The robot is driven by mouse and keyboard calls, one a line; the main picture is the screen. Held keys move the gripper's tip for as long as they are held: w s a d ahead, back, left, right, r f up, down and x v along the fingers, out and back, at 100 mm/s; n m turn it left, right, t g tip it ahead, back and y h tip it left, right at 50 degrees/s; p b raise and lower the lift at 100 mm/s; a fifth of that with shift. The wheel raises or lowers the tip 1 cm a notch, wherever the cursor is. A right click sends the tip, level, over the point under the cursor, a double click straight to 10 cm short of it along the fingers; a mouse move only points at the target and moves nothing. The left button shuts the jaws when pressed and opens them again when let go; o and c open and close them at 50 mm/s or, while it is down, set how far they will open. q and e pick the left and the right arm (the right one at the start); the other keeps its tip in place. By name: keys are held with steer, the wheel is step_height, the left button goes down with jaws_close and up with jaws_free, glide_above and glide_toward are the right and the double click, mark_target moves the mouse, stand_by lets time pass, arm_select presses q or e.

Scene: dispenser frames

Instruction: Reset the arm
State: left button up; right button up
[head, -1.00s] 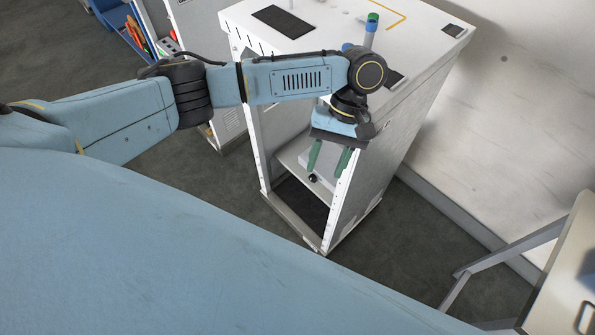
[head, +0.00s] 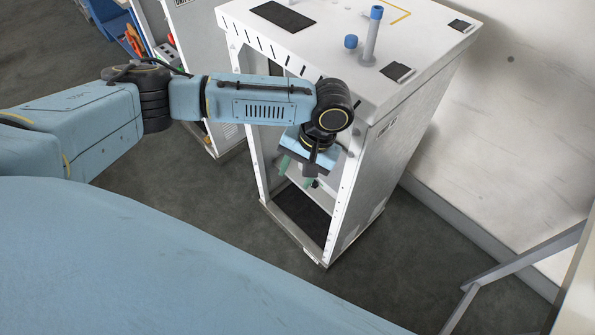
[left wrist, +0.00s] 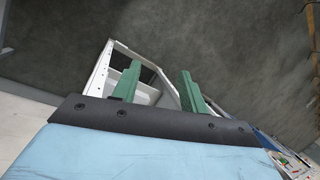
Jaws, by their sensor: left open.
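My left arm comes in from the left in the head view and reaches across the front of a white cabinet (head: 395,135). My left gripper (head: 296,176) points down at the cabinet's open front. Its two green fingers are apart, with nothing seen between them. In the left wrist view the open left gripper (left wrist: 157,80) shows both green fingers spread, with part of the white cabinet frame (left wrist: 103,65) beyond them. Whether the fingers touch the cabinet cannot be told. My right gripper is not in view.
On the cabinet top stand a grey post with a blue cap (head: 370,38) and a small blue knob (head: 351,42), beside dark pads. Another white cabinet (head: 190,25) and a blue bin with tools (head: 122,35) are at the back left. A grey frame (head: 500,272) stands at the lower right.

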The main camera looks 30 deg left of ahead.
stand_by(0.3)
arm_select(q)
steer(key=w+d+f+t+h+b, duration=0.1)
steer(key=w+d+f+h+b, duration=0.1)
steer(key=f, duration=0.6)
steer(key=w+d+f+t+h+b, duration=0.1)
steer(key=w+d+f+h+b, duration=0.15)
steer(key=f, duration=0.55)
steer(key=s+a+f+t+b, duration=0.1)
steer(key=s+a+f, duration=0.15)
steer(key=f, duration=0.55)
steer(key=s+a+f+t+b, duration=0.1)
steer(key=s+f, duration=0.2)
steer(key=f, duration=0.6)
steer(key=s+a+f+m+b, duration=0.1)
steer(key=s+a+f, duration=0.1)
steer(key=s+f, duration=0.45)
steer(key=s+a+f+b, duration=0.1)
steer(key=s+a+f, duration=0.2)
steer(key=s+f, duration=0.35)
steer(key=s+a+f+m+y+b, duration=0.1)
steer(key=s+f, duration=0.2)
steer(key=s, duration=0.7)
steer(key=s+a+f+m+b, duration=0.1)
steer(key=s+f, duration=0.2)
steer(key=s, duration=0.8)
steer(key=shift+s+a+g+y, duration=0.25)
steer(key=shift+s+g+y, duration=0.05)
steer(key=shift+g+y, duration=0.1)
steer(key=shift+w, duration=0.1)
